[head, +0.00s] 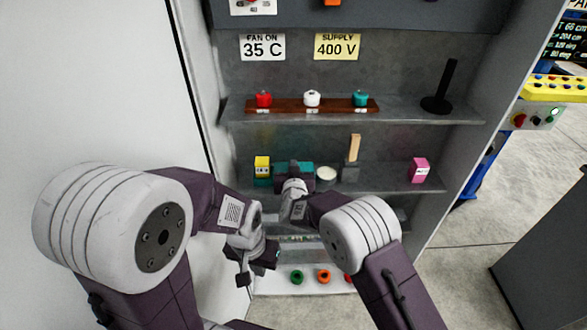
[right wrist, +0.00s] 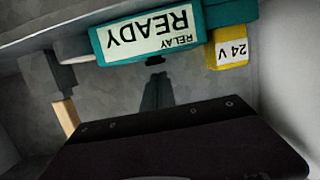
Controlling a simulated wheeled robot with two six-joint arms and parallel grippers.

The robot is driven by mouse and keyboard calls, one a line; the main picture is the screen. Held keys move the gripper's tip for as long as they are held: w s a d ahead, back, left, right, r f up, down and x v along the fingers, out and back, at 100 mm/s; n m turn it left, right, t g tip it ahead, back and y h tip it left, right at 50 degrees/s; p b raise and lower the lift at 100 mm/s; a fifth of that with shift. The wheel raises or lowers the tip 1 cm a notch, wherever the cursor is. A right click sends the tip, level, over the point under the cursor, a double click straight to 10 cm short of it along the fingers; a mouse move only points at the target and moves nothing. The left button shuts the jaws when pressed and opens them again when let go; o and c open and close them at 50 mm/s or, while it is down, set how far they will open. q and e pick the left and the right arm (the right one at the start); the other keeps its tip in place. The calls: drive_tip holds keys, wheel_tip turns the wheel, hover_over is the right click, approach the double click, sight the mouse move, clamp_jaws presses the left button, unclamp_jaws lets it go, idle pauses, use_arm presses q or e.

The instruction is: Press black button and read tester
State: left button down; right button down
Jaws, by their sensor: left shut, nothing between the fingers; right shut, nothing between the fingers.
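A teal box labelled RELAY READY (right wrist: 150,35) shows upside down in the right wrist view. In the head view the teal box (head: 309,171) is on the middle shelf, partly hidden by my right gripper (head: 294,166). In the right wrist view my right gripper (right wrist: 157,78) is shut and empty, pointing at the box. A small black part (right wrist: 155,60) shows at the box's edge by the fingertips; I cannot tell whether it is the button or whether they touch. My left gripper (head: 243,280) is shut and empty, lower down in front of the cabinet.
A yellow box (head: 262,166) marked 24 V (right wrist: 231,50) stands beside the teal box. A white round item (head: 326,173), a grey block with a wooden piece (head: 354,148) and a pink box (head: 419,170) share the shelf (head: 385,184). Knobs on a wooden rack (head: 335,105) stand above.

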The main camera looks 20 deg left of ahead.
drive_tip(key=shift+f, duration=0.45)
